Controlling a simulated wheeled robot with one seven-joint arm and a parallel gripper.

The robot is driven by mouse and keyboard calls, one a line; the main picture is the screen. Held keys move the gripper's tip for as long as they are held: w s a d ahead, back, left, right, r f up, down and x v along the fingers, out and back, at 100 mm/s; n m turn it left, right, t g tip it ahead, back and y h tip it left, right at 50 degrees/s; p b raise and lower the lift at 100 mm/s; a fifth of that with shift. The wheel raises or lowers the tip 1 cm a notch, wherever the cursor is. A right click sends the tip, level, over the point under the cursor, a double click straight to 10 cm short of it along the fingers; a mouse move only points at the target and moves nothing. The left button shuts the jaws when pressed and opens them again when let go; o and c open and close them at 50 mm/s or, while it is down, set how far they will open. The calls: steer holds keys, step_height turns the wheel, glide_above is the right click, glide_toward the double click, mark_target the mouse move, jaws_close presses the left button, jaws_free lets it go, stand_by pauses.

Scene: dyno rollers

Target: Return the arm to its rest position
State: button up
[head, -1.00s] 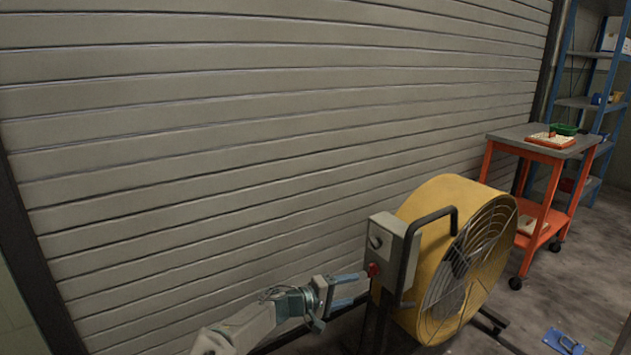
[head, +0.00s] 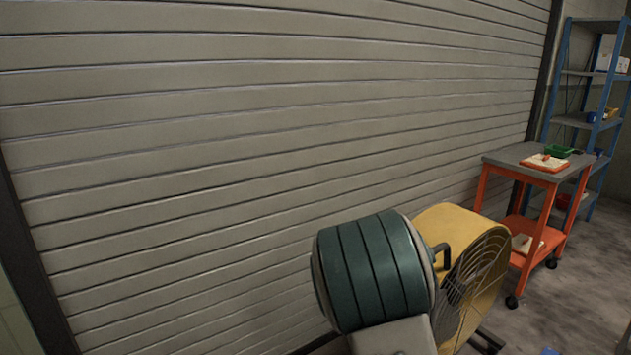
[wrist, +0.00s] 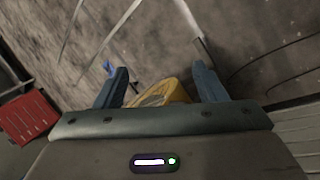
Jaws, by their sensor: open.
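My gripper (wrist: 160,88) shows in the wrist view with its two blue fingers spread apart and nothing between them. Past the fingers the wrist view shows part of a yellow drum fan (wrist: 172,92) and the grey floor. In the head view a dark green, banded joint of my arm stands raised in front of the yellow fan (head: 446,222) and hides its left part and control box. My gripper itself is not visible in the head view.
A ribbed grey shutter (head: 200,150) fills the back. Floor right of the fan is mostly clear.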

steer(key=s+a+r+t+y+p, duration=0.1)
steer(key=s+r+p, duration=0.4)
steer(key=s+r, duration=0.5)
steer(key=s+a+r+t+y+p, duration=0.2)
steer(key=s+r+p, duration=0.4)
steer(key=s+r, duration=0.4)
step_height(320, 180, up, 5)
steer(key=a+y, duration=0.1)
steer(key=y, duration=0.1)
steer(key=shift+t+y, duration=0.3)
steer(key=shift+s, duration=0.1)
steer(key=shift+s+d, duration=0.1)
steer(key=shift+s, duration=0.1)
steer(key=shift+d, duration=0.1)
